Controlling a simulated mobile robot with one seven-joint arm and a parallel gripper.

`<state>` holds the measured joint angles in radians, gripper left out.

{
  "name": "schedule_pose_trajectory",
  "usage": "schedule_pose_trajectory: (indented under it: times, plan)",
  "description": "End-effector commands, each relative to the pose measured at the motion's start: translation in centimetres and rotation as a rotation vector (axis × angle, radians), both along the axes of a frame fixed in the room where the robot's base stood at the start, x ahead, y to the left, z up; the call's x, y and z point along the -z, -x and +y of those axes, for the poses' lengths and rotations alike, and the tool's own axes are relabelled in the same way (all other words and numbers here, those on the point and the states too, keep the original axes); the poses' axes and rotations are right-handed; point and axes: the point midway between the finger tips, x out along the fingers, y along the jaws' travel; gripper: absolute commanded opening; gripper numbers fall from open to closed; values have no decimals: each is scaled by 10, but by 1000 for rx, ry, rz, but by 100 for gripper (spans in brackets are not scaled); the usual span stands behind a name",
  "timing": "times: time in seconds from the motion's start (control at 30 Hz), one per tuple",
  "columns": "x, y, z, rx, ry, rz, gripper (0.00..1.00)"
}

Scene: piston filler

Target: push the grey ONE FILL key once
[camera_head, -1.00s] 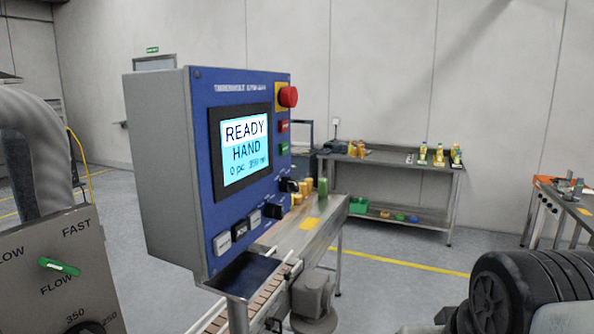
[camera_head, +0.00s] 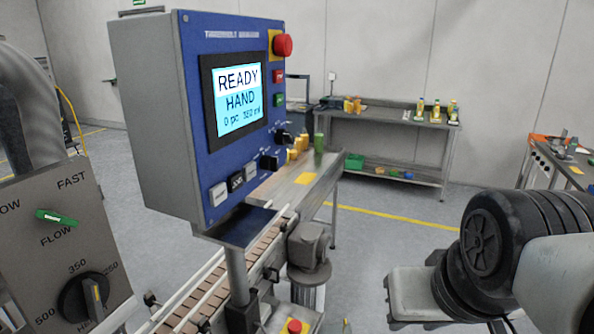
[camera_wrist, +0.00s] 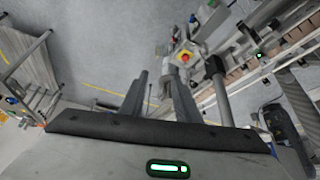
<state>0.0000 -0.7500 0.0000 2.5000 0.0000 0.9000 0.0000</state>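The blue control panel (camera_head: 235,110) faces right on a grey box in the head view. Its screen (camera_head: 238,97) reads READY, HAND and 0 pc.
A conveyor (camera_head: 220,290) runs below the panel. A second red stop button (camera_head: 294,326) stands low beside it, also in the wrist view (camera_wrist: 184,57). Open floor lies right of the conveyor.

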Motion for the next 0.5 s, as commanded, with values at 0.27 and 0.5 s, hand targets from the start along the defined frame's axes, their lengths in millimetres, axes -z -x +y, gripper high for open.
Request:
schedule_pose_trajectory:
  times: [0.27,0.5]
  plan:
    - [0,0,0,0,0,0,0]
    - [0,0,0,0,0,0,0]
